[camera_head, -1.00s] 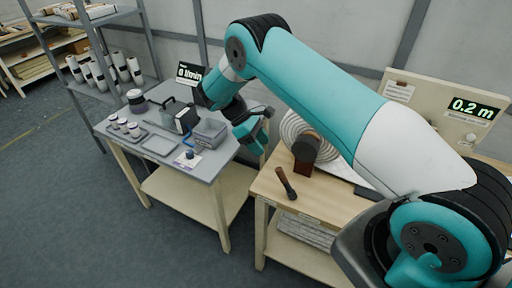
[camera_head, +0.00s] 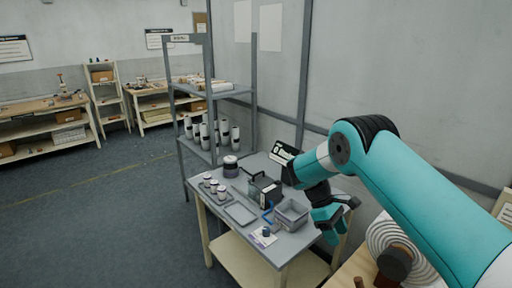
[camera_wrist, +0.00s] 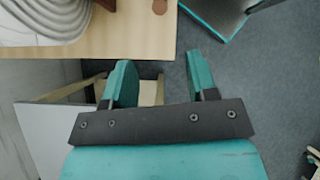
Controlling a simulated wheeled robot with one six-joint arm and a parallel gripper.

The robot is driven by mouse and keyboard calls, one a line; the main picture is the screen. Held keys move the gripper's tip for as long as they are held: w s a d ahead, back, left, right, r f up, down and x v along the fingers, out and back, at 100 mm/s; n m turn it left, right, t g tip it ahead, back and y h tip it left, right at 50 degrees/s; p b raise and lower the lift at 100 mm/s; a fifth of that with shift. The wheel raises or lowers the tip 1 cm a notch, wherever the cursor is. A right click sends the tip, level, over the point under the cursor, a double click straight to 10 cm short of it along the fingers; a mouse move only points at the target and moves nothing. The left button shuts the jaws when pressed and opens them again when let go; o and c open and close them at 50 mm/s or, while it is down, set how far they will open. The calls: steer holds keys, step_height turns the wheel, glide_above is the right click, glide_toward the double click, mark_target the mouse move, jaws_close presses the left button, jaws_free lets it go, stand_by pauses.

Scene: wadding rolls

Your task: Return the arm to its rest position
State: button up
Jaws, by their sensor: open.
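My teal arm (camera_head: 410,205) reaches in from the right in the head view, bent at the elbow, with its wrist lowered beside the grey table. My gripper (camera_head: 345,215) hangs near the right edge of that table, close to the grey bin. In the wrist view my gripper (camera_wrist: 160,80) shows two teal fingers spread wide apart with nothing between them. Below the fingers are floor and part of a wooden frame.
The grey table (camera_head: 222,228) holds a grey bin (camera_head: 291,215), a dark device, small jars and a tray. A wooden bench (camera_wrist: 130,35) with a coiled white roll (camera_wrist: 40,22) lies close by. A shelf (camera_head: 215,92) with white rolls stands behind. Open floor (camera_head: 90,220) is at left.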

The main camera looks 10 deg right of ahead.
steer(key=s+a+r+t+y+b, duration=0.3)
steer(key=s+a+r+t+b, duration=0.2)
steer(key=s+a+r+b, duration=0.5)
steer(key=s+a+r+m+y+b, duration=0.1)
steer(key=s+a+y+b, duration=0.1)
steer(key=s, duration=0.8)
steer(key=s+a+r+m+t+y+b, duration=0.1)
steer(key=s+a+y+b, duration=0.1)
steer(key=s, duration=0.7)
steer(key=shift+s+a+r+y, duration=0.35)
steer(key=shift+a+y, duration=0.15)
steer(key=shift+y, duration=0.3)
steer(key=shift+c, duration=0.9)
steer(key=shift+d, duration=0.15)
